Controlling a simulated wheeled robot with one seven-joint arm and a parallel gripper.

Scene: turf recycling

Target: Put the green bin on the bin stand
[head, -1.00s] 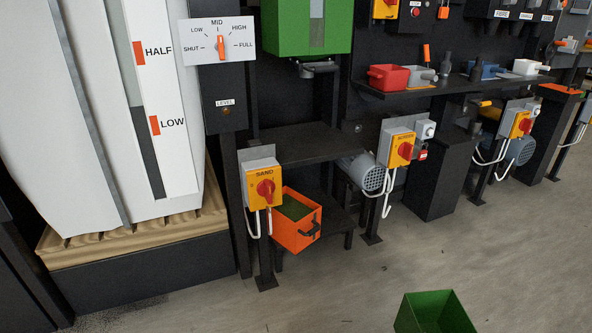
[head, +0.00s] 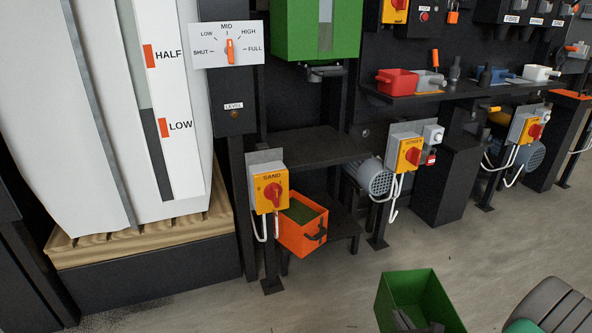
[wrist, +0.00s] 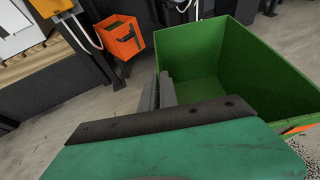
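The green bin (head: 392,300) is an open-topped box at the bottom right of the head view, cut off by the lower edge. In the wrist view the bin (wrist: 240,60) looks empty inside. My gripper (wrist: 162,92) is at the bin's rim and seems shut on its wall; the exact contact is hard to see. Its dark fingers also show at the bin in the head view (head: 418,322). No stand is labelled. A bare black shelf (head: 310,148) is under the green hopper (head: 295,30). A low black stand (head: 345,228) is below it, by the orange bin.
The orange bin (head: 300,238) with green contents sits under the shelf; it also shows in the wrist view (wrist: 120,42). The SAND switch box (head: 268,190) on its post stands before the shelf's left side. A grey motor (head: 368,178) is to the right. Floor ahead is clear.

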